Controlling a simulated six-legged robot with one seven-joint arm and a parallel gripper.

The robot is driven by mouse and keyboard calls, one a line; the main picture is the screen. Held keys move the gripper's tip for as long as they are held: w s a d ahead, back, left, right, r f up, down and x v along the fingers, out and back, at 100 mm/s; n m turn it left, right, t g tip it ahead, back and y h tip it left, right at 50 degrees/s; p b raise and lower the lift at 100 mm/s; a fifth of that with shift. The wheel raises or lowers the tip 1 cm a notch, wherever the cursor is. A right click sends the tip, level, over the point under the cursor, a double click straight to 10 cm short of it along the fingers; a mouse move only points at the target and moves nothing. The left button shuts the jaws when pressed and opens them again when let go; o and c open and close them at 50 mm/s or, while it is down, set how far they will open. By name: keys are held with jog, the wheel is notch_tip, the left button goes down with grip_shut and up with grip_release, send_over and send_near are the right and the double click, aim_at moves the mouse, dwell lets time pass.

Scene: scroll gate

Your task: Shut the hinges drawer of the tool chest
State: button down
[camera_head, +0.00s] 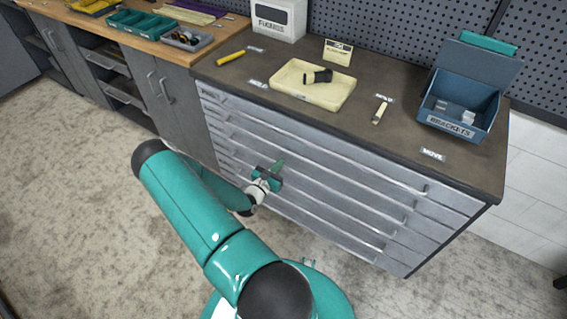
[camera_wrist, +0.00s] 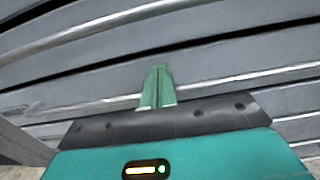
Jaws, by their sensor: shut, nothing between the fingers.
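The grey tool chest (camera_head: 340,205) stands under the dark worktop, with several wide drawers and long pale handles on its front. I cannot read a hinges label on any drawer, and none stands out clearly as pulled forward. My gripper (camera_head: 279,165) is in front of the left-middle part of the drawer fronts and covers a little of them. In the wrist view, my gripper (camera_wrist: 158,72) has its green fingers together, empty, pointing at the grey drawer fronts (camera_wrist: 235,58). Whether the fingertips touch a drawer front cannot be told.
On the worktop (camera_head: 390,150) are a cream tray (camera_head: 300,95) with a dark tool, a blue brackets bin (camera_head: 458,108), a white fuses box (camera_head: 278,20) and a yellow tool (camera_head: 231,57). A wooden bench stands left. The floor (camera_head: 75,200) at left is clear.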

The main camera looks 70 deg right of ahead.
jog(key=w+a, duration=0.2)
jog(key=a, duration=0.8)
jog(key=shift+a, duration=0.3)
jog(key=shift+r, duration=0.1)
jog(key=w+a+r+m+g+y, duration=0.2)
jog(key=w+a+r+m+y, duration=0.2)
jog(key=a+r+m, duration=0.5)
jog(key=w+a+r+m+g+y, duration=0.1)
jog(key=w+a+r+m+y, duration=0.35)
jog(key=r, duration=0.85)
jog(key=s+a+r+m+t+y, duration=0.1)
jog(key=a+r+t+y, duration=0.3)
jog(key=a+r, duration=0.7)
jog(key=s+a+r+m+t+y, duration=0.1)
jog(key=s+a+r+t+y, duration=0.3)
jog(key=a+r+t, duration=0.3)
jog(key=a+r+y, duration=0.1)
jog(key=a+r, duration=0.3)
jog(key=a, duration=0.5)
jog(key=shift+s+m, duration=0.2)
jog(key=shift+m, duration=0.15)
jog(key=shift+w+d, duration=0.1)
jog(key=shift+w, duration=0.1)
